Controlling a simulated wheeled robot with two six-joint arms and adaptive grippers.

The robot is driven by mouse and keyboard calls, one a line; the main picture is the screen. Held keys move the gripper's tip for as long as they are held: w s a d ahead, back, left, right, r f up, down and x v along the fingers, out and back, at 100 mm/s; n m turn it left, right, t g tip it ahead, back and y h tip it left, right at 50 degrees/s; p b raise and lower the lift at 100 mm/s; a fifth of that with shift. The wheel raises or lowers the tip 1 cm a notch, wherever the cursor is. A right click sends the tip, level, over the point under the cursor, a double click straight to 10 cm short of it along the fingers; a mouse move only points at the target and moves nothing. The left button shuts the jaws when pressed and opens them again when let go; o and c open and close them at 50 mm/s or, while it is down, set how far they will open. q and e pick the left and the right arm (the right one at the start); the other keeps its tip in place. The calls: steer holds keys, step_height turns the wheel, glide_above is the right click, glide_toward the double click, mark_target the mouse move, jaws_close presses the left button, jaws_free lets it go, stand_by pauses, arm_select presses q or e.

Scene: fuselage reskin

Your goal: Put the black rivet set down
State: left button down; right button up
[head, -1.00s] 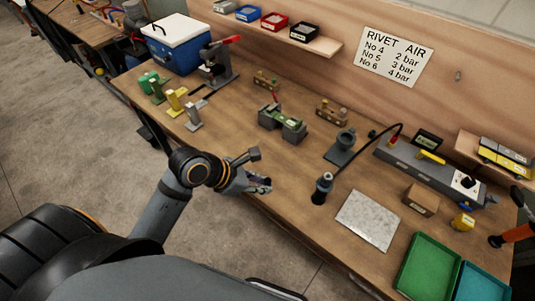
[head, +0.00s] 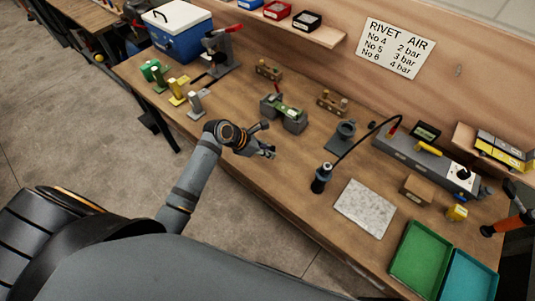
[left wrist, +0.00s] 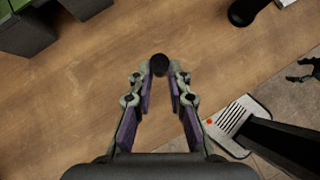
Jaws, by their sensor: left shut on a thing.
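The black rivet set (left wrist: 159,64) shows in the left wrist view as a dark round piece between the fingertips of my left gripper (left wrist: 160,80). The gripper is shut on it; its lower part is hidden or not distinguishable. In the head view my left gripper (head: 268,152) is over the front part of the wooden bench (head: 262,185), in front of the grey fixture with a green top (head: 284,113). I cannot tell how high the set is above the wood. My right gripper is not recognisable in either view.
A dark upright tool (head: 320,180) with a hose stands to the right, beside a speckled plate (head: 366,207). Green (head: 152,70), yellow (head: 177,90) and grey (head: 197,104) stands are at left. A grey cup-topped stand (head: 342,138) is behind. Bare wood surrounds the gripper.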

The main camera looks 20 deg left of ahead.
arm_select(q)
steer(key=shift+w+f, duration=0.25)
steer(key=shift+f, duration=0.05)
step_height(320, 180, down, 3)
steer(key=shift+r+p, duration=0.2)
steer(key=shift+p, duration=0.35)
steer(key=shift+f, duration=0.25)
steer(key=c, duration=1.3)
jaws_free()
steer(key=shift+f, duration=0.1)
steer(key=shift+v, duration=6.05)
